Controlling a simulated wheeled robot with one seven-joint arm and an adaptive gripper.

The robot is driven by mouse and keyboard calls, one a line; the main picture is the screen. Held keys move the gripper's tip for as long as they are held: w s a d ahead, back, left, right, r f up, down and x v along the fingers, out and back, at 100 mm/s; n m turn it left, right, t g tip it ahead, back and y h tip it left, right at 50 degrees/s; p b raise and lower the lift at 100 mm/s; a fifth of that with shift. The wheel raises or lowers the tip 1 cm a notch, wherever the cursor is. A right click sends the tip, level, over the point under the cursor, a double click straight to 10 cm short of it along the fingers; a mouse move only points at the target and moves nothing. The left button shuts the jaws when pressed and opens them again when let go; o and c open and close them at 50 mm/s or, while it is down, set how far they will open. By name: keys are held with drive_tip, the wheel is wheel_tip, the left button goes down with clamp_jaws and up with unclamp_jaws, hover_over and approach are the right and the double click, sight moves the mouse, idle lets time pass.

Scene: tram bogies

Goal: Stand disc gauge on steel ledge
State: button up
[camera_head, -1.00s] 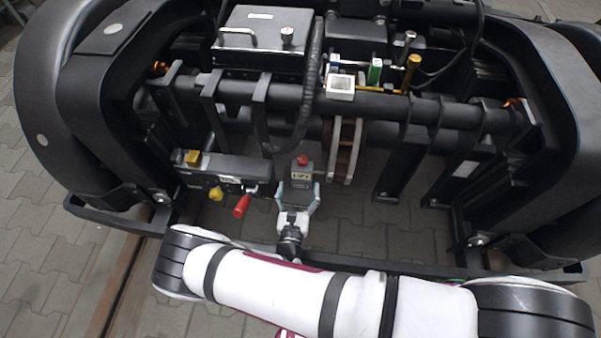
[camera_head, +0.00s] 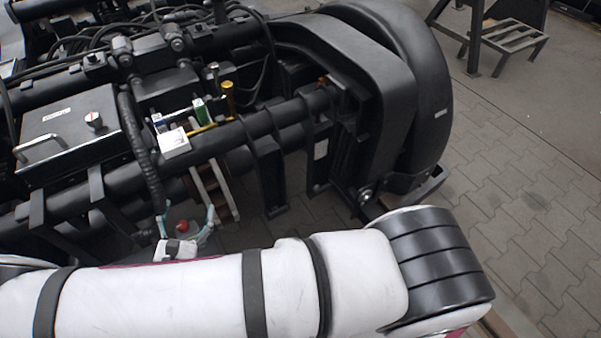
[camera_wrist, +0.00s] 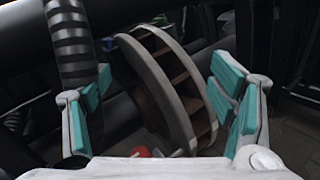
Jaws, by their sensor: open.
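My gripper (camera_head: 188,226) is open, with teal finger pads spread apart; it also shows in the wrist view (camera_wrist: 172,95). A red-topped object (camera_head: 183,225) shows between the fingers; its red part (camera_wrist: 140,152) is low in the wrist view, near the palm. Its body is mostly hidden, and I cannot tell whether it is the disc gauge or touches the gripper. A brake disc (camera_head: 212,190) with a pale rim and brown vanes stands beyond the fingers; it fills the middle of the wrist view (camera_wrist: 165,85). I cannot identify the steel ledge with certainty.
A white square block (camera_head: 173,143), a green block (camera_head: 199,110) and a yellow-topped piece (camera_head: 228,95) sit along the black beam. A dark box with a handle (camera_head: 68,135) is at left. A ribbed hose (camera_head: 140,150) hangs nearby.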

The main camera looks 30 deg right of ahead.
drive_tip(key=s+d+r+m+g+h, duration=0.1)
drive_tip(key=s+d+r+m+g, duration=0.3)
drive_tip(key=d+r+m+g, duration=0.7)
drive_tip(key=s+d+r+m+g+h, duration=0.1)
drive_tip(key=s+d+r+m+g, duration=0.55)
drive_tip(key=r, duration=0.75)
drive_tip(key=s+d+r+m+y, duration=0.4)
drive_tip(key=s+d+r+y, duration=0.2)
drive_tip(key=s, duration=0.3)
drive_tip(key=s+a+r+m+t+y, duration=0.1)
drive_tip(key=s+m+y, duration=0.1)
drive_tip(key=s, duration=0.3)
drive_tip(key=s+a+r+m+t+y, duration=0.1)
drive_tip(key=s+a+m+y, duration=0.1)
drive_tip(key=s+y, duration=0.2)
drive_tip(key=s, duration=0.2)
drive_tip(key=shift+s+a+r+m+t, duration=0.15)
drive_tip(key=shift+s+a+m+t, duration=0.15)
drive_tip(key=shift+m+t, duration=0.05)
wheel_tip(320, 180, up, 30)
drive_tip(key=t+p, duration=0.4)
drive_tip(key=p, duration=2.4)
drive_tip(key=shift+d, duration=0.35)
